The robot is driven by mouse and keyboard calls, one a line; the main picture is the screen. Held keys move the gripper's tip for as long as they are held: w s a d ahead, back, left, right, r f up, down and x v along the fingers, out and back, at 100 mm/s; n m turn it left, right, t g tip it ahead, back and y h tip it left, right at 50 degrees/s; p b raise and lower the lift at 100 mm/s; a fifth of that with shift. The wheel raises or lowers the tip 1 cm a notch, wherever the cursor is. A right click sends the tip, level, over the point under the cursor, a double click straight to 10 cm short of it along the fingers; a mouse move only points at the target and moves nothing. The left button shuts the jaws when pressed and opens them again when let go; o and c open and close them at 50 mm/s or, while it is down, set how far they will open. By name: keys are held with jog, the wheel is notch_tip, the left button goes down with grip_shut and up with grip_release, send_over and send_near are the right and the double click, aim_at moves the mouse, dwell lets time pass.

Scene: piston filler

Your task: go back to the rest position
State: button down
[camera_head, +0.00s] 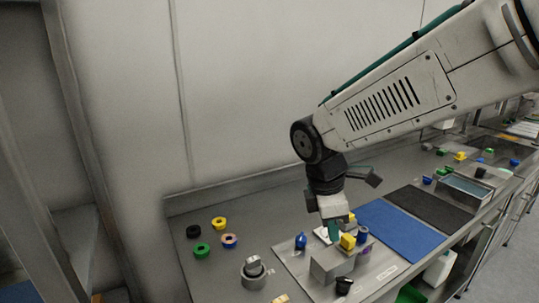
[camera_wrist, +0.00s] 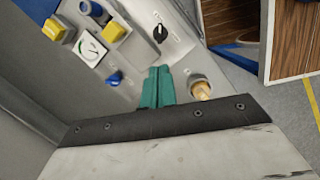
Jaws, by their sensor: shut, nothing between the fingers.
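My gripper (camera_head: 333,229) hangs from the arm over the piston filler (camera_head: 333,264) on the bench in the head view. In the wrist view my gripper (camera_wrist: 157,87) shows as two teal fingers pressed together, with nothing between them. The fingertips are over the filler's panel, between a black knob (camera_wrist: 159,33) and a brass fitting (camera_wrist: 201,90). Yellow parts (camera_wrist: 113,32), blue knobs (camera_wrist: 114,78) and a round gauge (camera_wrist: 90,48) are to the left of the fingers. I cannot tell whether the fingertips touch the panel.
Black, green, yellow and orange rings (camera_head: 219,223) lie at the left of the bench. A metal cup-like part (camera_head: 254,272) stands near the front. Blue (camera_head: 398,233) and black mats (camera_head: 430,208) lie to the right, with a metal tray (camera_head: 466,187) beyond. The wall rises close behind.

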jog(key=s+d+r+m+y, duration=0.1)
jog(key=s+d+r+m, duration=0.1)
jog(key=s+d+m, duration=0.3)
jog(key=s+d+r+m+t+y, duration=0.1)
jog(key=s+d+r+m, duration=0.2)
jog(key=s+m, duration=0.9)
jog(key=shift+s+d, duration=1.05)
jog(key=shift+d, duration=0.55)
